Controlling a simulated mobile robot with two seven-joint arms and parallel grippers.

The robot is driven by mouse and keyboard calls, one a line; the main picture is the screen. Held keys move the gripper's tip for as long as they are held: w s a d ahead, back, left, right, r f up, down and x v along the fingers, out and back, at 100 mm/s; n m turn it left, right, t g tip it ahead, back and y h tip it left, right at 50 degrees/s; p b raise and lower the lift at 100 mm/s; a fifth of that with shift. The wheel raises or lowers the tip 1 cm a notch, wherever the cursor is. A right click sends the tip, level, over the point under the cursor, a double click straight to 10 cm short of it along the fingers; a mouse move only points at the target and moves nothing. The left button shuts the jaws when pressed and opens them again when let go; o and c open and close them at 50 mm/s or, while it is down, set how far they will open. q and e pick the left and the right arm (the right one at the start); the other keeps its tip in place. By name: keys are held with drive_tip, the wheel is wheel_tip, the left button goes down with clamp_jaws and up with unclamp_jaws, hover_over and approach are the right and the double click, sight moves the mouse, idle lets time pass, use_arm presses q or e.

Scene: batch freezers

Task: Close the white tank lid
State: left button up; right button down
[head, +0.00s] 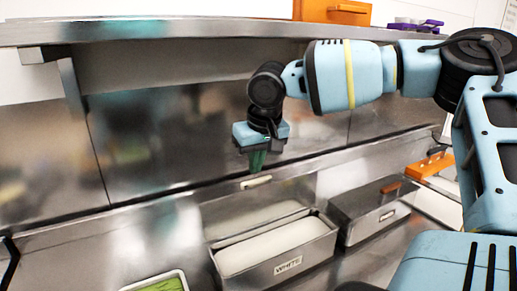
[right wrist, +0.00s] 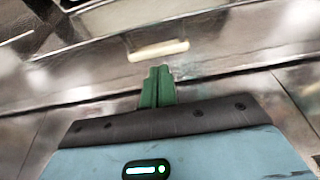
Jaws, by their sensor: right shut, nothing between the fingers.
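The white tank (head: 288,265) is a steel box with a "WHITE" label on its front, open and showing pale contents. Its lid (head: 235,207) stands raised at the back edge, with a cream handle (head: 256,181) near its top. My right gripper (head: 257,165) is over the back of the tank, fingers pointing down, just above the handle. In the right wrist view the green fingertips (right wrist: 159,72) are together and empty, and the handle (right wrist: 158,51) lies just beyond them. I cannot tell whether they touch the lid. My left gripper is not in view.
A neighbouring tank with a shut dark lid (head: 362,200) and brown handle stands to the right. A tray with green contents (head: 160,286) sits at the lower left. A steel shelf (head: 200,30) runs above, and a steel back wall (head: 150,140) stands behind.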

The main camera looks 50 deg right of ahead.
drive_tip(key=shift+x, duration=1.4)
